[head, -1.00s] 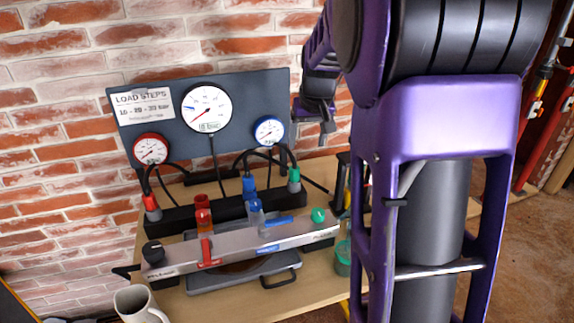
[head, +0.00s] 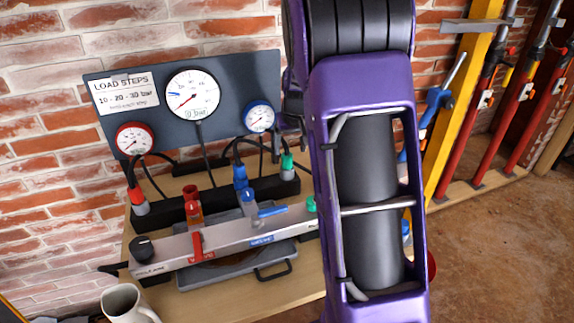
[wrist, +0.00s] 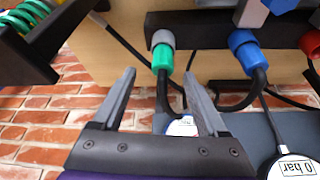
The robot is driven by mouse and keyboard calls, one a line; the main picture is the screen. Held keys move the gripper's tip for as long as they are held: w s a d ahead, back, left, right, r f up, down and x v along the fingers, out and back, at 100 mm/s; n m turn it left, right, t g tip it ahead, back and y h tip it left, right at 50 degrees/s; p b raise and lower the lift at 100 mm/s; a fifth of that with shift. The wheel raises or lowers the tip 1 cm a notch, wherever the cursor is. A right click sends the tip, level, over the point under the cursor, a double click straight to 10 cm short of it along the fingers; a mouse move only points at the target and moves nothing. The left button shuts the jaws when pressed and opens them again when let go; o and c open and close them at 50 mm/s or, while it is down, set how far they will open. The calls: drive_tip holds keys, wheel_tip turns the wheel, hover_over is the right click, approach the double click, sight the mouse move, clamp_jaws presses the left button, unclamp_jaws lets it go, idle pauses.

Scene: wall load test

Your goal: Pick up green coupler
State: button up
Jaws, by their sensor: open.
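The green coupler (head: 287,162) sits at the right end of the black rail below the gauge panel, with a grey collar and a black hose. In the wrist view the green coupler (wrist: 162,57) lies just beyond the fingertips, roughly centred between them. My gripper (wrist: 159,77) is open and empty, its two grey fingers spread. I see no contact between a finger and the coupler. In the head view my arm hides most of the gripper.
A blue coupler (wrist: 243,50) and hose stand beside the green one. The gauge panel (head: 225,100) rises behind the rail. A steel bar (head: 215,240) with red and blue levers lies in front. A white mug (head: 125,303) stands at the table's front left.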

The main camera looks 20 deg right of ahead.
sight(288, 151)
drive_tip(key=x, duration=0.5)
drive_tip(key=shift+w+a+f+b, duration=0.2)
drive_tip(key=shift+w+b, duration=0.15)
drive_tip(key=shift+b, duration=0.05)
clamp_jaws()
